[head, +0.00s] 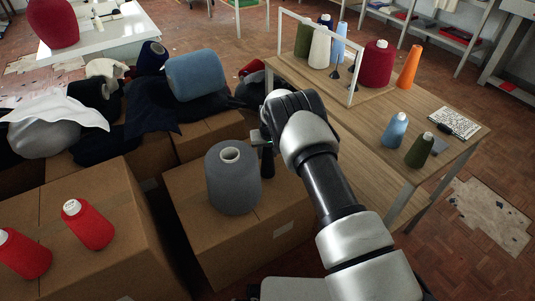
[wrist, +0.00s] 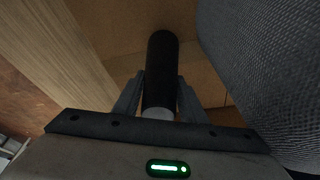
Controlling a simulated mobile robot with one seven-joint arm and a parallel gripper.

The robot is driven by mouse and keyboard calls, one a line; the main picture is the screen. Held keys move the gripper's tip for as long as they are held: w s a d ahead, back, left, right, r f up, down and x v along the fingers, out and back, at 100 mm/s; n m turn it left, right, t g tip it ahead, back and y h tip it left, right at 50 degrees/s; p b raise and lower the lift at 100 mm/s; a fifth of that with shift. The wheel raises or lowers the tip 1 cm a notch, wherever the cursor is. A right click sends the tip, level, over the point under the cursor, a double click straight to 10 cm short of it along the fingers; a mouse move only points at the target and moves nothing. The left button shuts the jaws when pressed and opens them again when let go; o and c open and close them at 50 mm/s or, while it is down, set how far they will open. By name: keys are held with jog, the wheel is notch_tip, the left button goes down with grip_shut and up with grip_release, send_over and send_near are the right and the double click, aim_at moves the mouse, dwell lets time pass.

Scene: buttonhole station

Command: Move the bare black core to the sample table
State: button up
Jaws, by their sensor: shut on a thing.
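The bare black core (wrist: 162,65) is a plain dark cylinder with a pale near end. In the wrist view it sits between the two fingers of my gripper (wrist: 160,88), which is shut on it. In the head view my gripper (head: 266,141) is over a cardboard box, just right of a big grey cone, and the core (head: 267,165) hangs upright below it. I cannot tell whether its lower end touches the box. A wooden table (head: 375,150) with yarn cones stands to the right; a white table (head: 115,33) stands at the back left. No label shows which is the sample table.
The grey cone (head: 232,180) stands close beside the core on the box (head: 215,245). Dark cloth and a blue spool (head: 196,75) are behind. A white frame (head: 354,75) rises from the wooden table, whose near part has bare room.

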jog(key=shift+f, duration=0.2)
jog(key=o, duration=1)
jog(key=shift+r, duration=0.1)
